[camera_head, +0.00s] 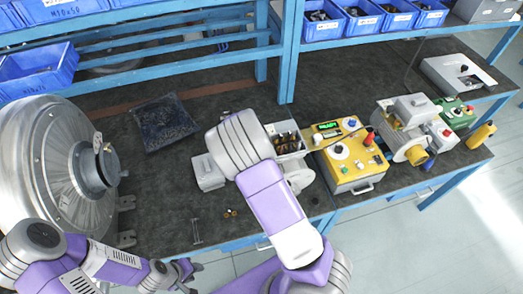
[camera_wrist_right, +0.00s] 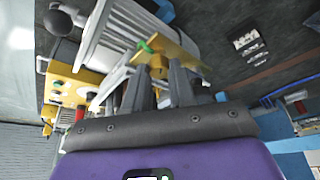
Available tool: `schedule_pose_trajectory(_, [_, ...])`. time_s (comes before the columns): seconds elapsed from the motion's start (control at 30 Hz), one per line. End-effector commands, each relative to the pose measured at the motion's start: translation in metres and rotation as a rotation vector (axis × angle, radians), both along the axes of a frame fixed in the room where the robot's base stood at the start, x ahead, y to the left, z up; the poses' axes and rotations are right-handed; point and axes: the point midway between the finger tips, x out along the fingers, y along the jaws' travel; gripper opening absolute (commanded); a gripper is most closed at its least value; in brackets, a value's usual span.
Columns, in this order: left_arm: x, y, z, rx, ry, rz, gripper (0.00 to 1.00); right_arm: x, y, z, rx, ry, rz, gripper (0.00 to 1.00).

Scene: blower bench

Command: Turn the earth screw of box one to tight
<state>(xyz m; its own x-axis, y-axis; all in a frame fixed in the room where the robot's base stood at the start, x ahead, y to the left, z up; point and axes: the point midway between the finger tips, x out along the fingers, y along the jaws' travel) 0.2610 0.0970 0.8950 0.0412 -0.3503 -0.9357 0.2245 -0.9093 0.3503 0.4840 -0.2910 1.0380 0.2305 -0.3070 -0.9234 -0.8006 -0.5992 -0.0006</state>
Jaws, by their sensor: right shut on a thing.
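Box one (camera_head: 288,143) is an open grey terminal box with several brass-coloured terminals inside, on a grey finned motor mid-bench in the head view. My right arm hides part of it and hides the right gripper there. In the right wrist view the right gripper (camera_wrist_right: 160,68) has its grey fingers close together at a yellow metal plate (camera_wrist_right: 175,50) with a green mark, beside the finned motor (camera_wrist_right: 118,32). They are shut on a small brass-coloured piece, apparently the earth screw; its turn angle cannot be read. My left gripper (camera_head: 190,277) looks open and empty near the bench's front edge.
A yellow tester (camera_head: 350,170) with knobs stands right of box one, then another motor (camera_head: 405,120). A large metal blower housing (camera_head: 40,165) fills the left. Blue bins (camera_head: 38,70) sit on shelves behind.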

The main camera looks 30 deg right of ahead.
Motion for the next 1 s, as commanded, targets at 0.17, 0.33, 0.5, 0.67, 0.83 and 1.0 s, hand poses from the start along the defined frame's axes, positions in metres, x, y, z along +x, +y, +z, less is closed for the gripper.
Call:
schedule_pose_trajectory(0.17, [0.0000, 0.0001, 0.0053, 0.000, 0.000, 0.000, 0.39, 0.0013, 0.0008, 0.0010, -0.001, 0.000, -0.060, 0.00])
schedule_pose_trajectory(0.33, [0.0000, 0.0000, 0.0066, 0.000, 0.000, 0.000, 0.39, 0.0011, 0.0008, 0.0004, 0.001, -0.001, -0.088, 0.00])
schedule_pose_trajectory(0.5, [0.0000, 0.0000, 0.0067, 0.000, 0.000, 0.000, 0.39, 0.0010, 0.0010, 0.0000, 0.002, -0.001, -0.095, 0.00])
schedule_pose_trajectory(0.67, [0.0000, 0.0000, 0.0066, 0.000, 0.000, 0.000, 0.39, 0.0008, 0.0010, -0.0002, 0.001, 0.000, -0.094, 0.00])
schedule_pose_trajectory(0.83, [0.0000, 0.0000, 0.0066, 0.000, 0.000, 0.000, 0.39, 0.0007, 0.0011, -0.0004, 0.002, 0.001, -0.093, 0.35])
schedule_pose_trajectory(1.0, [0.0000, 0.0000, 0.0067, 0.000, 0.000, 0.000, 0.39, 0.0006, 0.0009, -0.0004, 0.002, 0.001, -0.093, 0.35])
